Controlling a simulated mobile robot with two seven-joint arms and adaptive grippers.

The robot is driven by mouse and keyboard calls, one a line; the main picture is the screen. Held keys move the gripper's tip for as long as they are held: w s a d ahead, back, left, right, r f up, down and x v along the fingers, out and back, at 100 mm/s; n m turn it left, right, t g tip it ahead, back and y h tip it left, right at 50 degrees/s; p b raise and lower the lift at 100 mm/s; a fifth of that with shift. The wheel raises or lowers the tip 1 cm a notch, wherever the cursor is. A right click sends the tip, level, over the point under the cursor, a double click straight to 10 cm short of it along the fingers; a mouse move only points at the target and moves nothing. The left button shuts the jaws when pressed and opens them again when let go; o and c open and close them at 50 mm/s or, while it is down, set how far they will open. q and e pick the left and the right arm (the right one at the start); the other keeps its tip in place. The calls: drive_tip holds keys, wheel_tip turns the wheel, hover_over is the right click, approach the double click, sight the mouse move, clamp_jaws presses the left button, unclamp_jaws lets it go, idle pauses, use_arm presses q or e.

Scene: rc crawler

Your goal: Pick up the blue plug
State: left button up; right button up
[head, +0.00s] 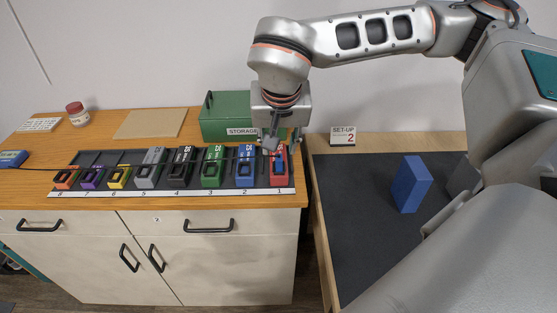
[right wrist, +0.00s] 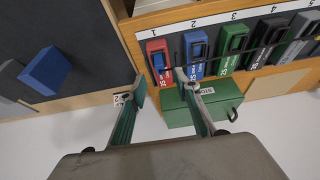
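A row of labelled coloured units stands in a rack on the wooden counter. The blue unit (head: 245,166) is at number 2; it also shows in the right wrist view (right wrist: 195,52). The red unit (head: 279,178) at number 1 has a small blue piece (right wrist: 158,60) in its top. I cannot tell which blue part is the plug. My right gripper (head: 272,142) is above and behind the red and blue units. In the right wrist view its fingers (right wrist: 160,88) are apart with nothing between them. My left gripper is not in view.
A green storage box (head: 226,110) stands close behind the right end of the rack. A dark mat (head: 358,210) on the right table holds a blue block (head: 411,184). A tan board (head: 150,123) and a red-lidded jar (head: 77,114) are behind the rack.

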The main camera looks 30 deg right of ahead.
sight(279, 159)
drive_tip(key=x, duration=0.7)
drive_tip(key=shift+w+d+f, duration=0.15)
drive_tip(key=shift+d+f, duration=0.05)
drive_tip(key=shift+d, duration=0.05)
clamp_jaws()
